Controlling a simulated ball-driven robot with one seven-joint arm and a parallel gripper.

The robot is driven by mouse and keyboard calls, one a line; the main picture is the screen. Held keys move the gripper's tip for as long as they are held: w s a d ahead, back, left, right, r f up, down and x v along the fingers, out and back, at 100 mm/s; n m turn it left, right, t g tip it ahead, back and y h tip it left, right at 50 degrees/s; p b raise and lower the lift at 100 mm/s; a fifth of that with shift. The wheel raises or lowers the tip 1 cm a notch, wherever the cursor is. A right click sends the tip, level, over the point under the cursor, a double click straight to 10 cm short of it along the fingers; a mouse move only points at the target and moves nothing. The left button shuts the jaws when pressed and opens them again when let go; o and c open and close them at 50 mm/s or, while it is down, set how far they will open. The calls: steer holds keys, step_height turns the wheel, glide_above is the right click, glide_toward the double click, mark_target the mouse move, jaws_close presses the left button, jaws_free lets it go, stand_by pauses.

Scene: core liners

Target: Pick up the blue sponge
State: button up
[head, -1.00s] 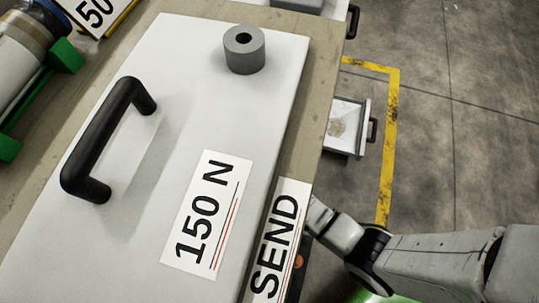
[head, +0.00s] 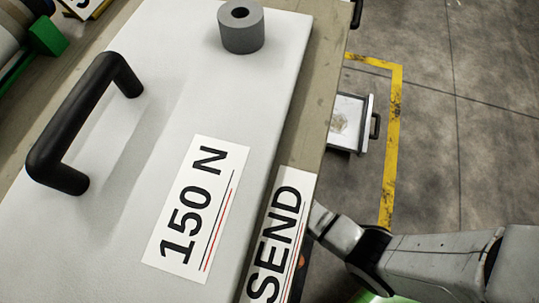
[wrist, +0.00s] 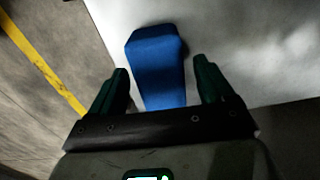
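The blue sponge (wrist: 158,60) shows in the wrist view, lying on or against a pale surface near its edge. Its near end runs down between my fingers and is partly hidden by the dark bar of my gripper. My gripper (wrist: 160,82) is open, with one green finger on each side of the sponge and a visible gap on both sides. Whether the fingertips are level with the sponge or above it, I cannot tell. The sponge does not show in the head view, where my gripper is also hidden behind the bench edge.
A white panel (head: 215,110) with a black handle (head: 75,125), a grey cylinder (head: 241,28) and a "150 N" label (head: 196,208) covers most of the bench. A "SEND" label (head: 277,238) is at its right edge.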

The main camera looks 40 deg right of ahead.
steer(key=c, duration=1)
steer(key=shift+o, duration=0.2)
steer(key=shift+r, duration=0.1)
steer(key=shift+r, duration=0.25)
steer(key=r, duration=0.1)
steer(key=r+p, duration=0.2)
steer(key=shift+s+d+r, duration=0.25)
steer(key=shift+s, duration=0.05)
steer(key=s+d+r+p, duration=0.5)
steer(key=s+d+r, duration=0.3)
steer(key=s+d, duration=0.1)
steer(key=shift+s+r+p, duration=0.3)
steer(key=shift+r+p, duration=0.05)
steer(key=shift+r, duration=0.05)
steer(key=shift+d, duration=0.1)
